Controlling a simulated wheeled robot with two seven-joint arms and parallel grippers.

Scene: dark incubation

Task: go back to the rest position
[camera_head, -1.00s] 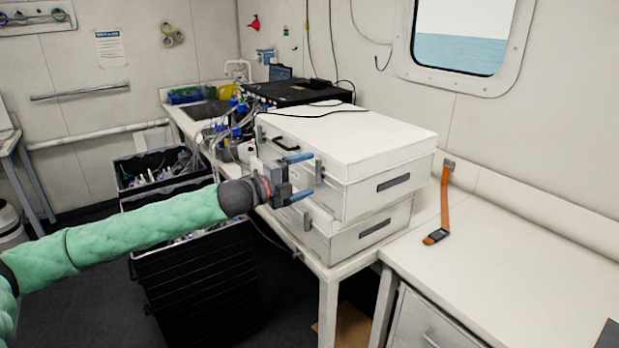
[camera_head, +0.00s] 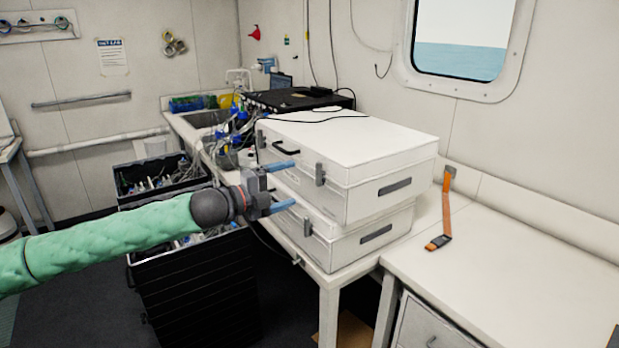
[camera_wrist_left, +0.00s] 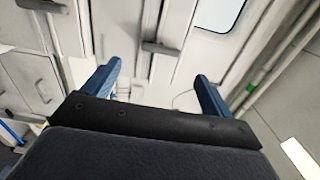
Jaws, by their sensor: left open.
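My left gripper (camera_head: 287,184) is open and empty, its two blue fingers apart in front of the stacked white cases. The green-sleeved left arm comes in from the left. In the left wrist view the blue fingers (camera_wrist_left: 160,85) stand wide with nothing between them. The upper white case (camera_head: 355,150) is closed and rests on the lower white case (camera_head: 345,245). The upper case has a black handle (camera_head: 284,148) and grey latches. I cannot tell from the head view whether the fingers touch the case. My right gripper does not show.
Black crates (camera_head: 195,290) with bottles and tubing stand on the floor beneath the left arm. An orange strap (camera_head: 446,210) hangs onto the right bench (camera_head: 530,270), which is mostly clear. A black device (camera_head: 295,99) sits behind the cases.

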